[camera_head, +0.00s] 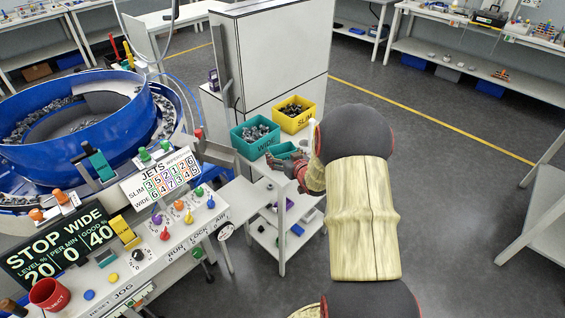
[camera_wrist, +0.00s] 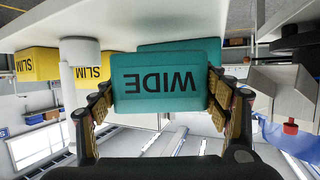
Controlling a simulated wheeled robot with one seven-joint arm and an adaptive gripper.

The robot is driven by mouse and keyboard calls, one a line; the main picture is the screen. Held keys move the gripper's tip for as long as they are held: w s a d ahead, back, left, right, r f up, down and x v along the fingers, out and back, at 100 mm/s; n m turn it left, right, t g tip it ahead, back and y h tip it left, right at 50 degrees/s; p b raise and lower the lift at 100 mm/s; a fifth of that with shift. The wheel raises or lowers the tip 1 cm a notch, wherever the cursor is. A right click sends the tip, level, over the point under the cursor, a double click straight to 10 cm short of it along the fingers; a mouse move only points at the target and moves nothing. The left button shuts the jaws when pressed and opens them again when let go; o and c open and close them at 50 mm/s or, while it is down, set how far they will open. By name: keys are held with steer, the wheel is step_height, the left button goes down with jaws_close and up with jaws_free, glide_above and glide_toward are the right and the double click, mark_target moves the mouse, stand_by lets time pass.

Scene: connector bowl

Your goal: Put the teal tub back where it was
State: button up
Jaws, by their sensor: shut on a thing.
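The small teal tub (camera_head: 284,149) is at the front of the larger teal WIDE bin (camera_head: 254,149), above the white cart top. In the wrist view the teal tub (camera_wrist: 165,95) fills the middle, its WIDE label upside down in the picture. My gripper (camera_head: 289,164) is shut on it, with a finger at each side; it also shows in the wrist view (camera_wrist: 161,106). The larger teal bin (camera_wrist: 190,45) shows partly behind the tub there. I cannot tell whether the tub touches the cart top. My arm hides part of the cart.
A yellow SLIM bin (camera_head: 293,126) with dark parts stands behind the teal bin. A grey chute (camera_head: 215,152) reaches in from the left. The blue bowl feeder (camera_head: 75,130) and control panel (camera_head: 165,235) are at left. A tall white cabinet (camera_head: 270,60) stands behind. Open floor lies right.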

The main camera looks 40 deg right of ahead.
steer(key=shift+f+b, duration=0.75)
steer(key=shift+f, duration=0.85)
steer(key=shift+f, duration=0.2)
steer(key=o, duration=1.2)
steer(key=shift+c, duration=0.2)
steer(key=shift+r, duration=0.1)
